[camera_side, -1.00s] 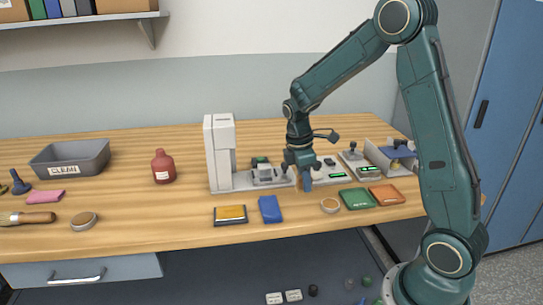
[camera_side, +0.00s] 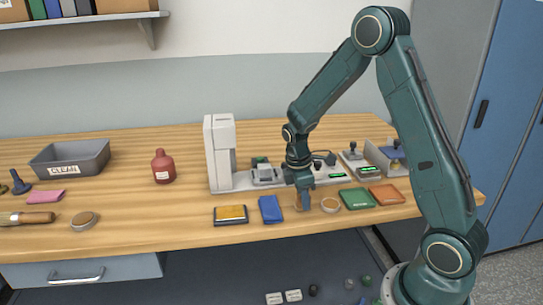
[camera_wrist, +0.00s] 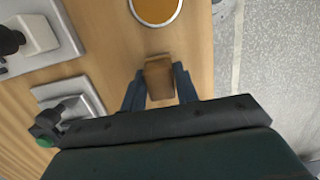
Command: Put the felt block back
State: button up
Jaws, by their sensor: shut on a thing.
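The felt block (camera_wrist: 158,78) is a small brown block held between my fingers in the wrist view. My gripper (camera_side: 306,206) is shut on it, low over the front part of the bench, and it also shows in the wrist view (camera_wrist: 159,88). In the side view the block is mostly hidden by the fingers. I cannot tell whether it touches the bench top. A round tin (camera_side: 330,205) with a tan top lies just right of my gripper; it also shows ahead of the block in the wrist view (camera_wrist: 156,9).
A blue pouch (camera_side: 270,209) and a yellow-topped pad (camera_side: 231,214) lie left of my gripper. Green (camera_side: 357,198) and orange (camera_side: 387,194) pads lie to the right. A white machine (camera_side: 221,150) stands behind. A grey bin (camera_side: 70,158) is far left.

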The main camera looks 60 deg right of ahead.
aim_at(297, 195)
jog(key=shift+f, duration=0.2)
jog(key=o, duration=0.9)
jog(key=shift+r, duration=0.15)
jog(key=r, duration=0.4)
jog(key=w+a+r, duration=0.1)
jog(key=r, duration=0.7)
jog(key=shift+w+a, duration=0.15)
jog(key=shift+r, duration=0.1)
